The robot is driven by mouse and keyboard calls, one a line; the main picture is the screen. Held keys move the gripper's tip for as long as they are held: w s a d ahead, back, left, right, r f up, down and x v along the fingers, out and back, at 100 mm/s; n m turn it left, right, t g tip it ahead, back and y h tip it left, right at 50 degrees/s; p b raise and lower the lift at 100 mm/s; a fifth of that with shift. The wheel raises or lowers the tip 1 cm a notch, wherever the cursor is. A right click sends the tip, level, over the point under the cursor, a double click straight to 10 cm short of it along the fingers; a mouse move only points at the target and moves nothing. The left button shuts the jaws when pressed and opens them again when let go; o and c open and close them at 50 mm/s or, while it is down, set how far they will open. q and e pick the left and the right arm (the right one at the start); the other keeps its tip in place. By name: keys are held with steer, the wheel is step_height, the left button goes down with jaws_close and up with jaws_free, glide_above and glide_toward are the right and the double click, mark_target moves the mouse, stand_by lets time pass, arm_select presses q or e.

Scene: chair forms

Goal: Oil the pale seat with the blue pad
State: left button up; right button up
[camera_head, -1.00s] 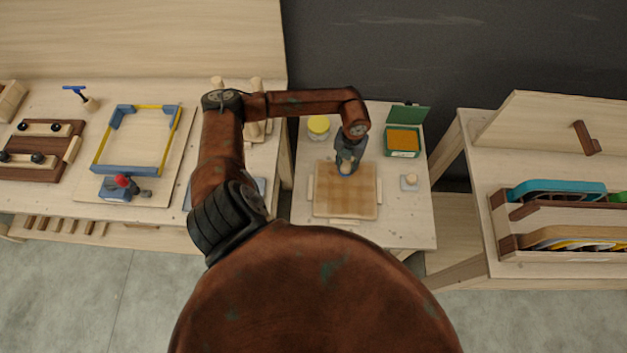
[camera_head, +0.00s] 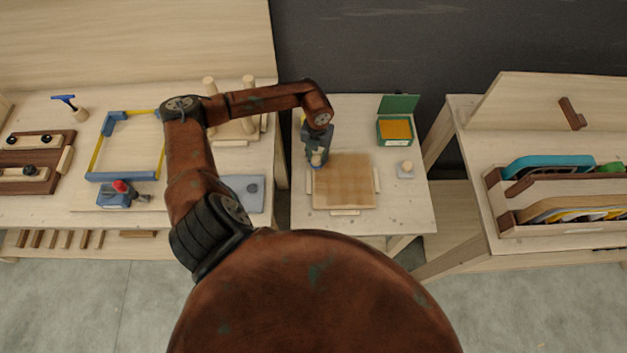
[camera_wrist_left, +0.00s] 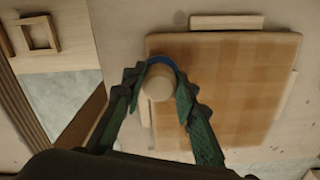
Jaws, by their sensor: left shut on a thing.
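The square seat (camera_head: 345,188) lies flat on the middle table, with small pale blocks along its sides. Its top is tan to brown with a faint patchy, checkered tone. It also fills the right of the left wrist view (camera_wrist_left: 235,90). My left gripper (camera_head: 317,160) is shut on the round wooden knob (camera_wrist_left: 157,82) of the blue pad. The pad's blue edge (camera_wrist_left: 163,60) shows just beyond the knob. Pad and gripper are over the seat's far left corner in the head view. Whether the pad presses on the wood cannot be told. My right gripper is out of view.
A green box with an open lid and orange contents (camera_head: 395,130) stands behind the seat. The left bench holds a blue and yellow frame (camera_head: 125,176). A rack of curved parts (camera_head: 560,205) stands on the right.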

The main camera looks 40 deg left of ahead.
mark_target(316, 157)
arm_select(q)
steer(key=shift+s+a+r+p, duration=0.2)
steer(key=shift+r+p, duration=0.05)
steer(key=shift+r, duration=0.35)
steer(key=shift+s+a+r+p, duration=0.2)
steer(key=shift+r+p, duration=0.05)
steer(key=shift+r, duration=0.35)
steer(key=shift+w+d+r+p, duration=0.15)
steer(key=shift+r+p, duration=0.2)
steer(key=shift+r, duration=0.15)
steer(key=shift+w+d+r+p, duration=0.15)
steer(key=shift+r+p, duration=0.2)
steer(key=shift+r, duration=0.15)
steer(key=shift+s+r+p, duration=0.1)
steer(key=shift+r+p, duration=0.9)
steer(key=shift+r, duration=0.85)
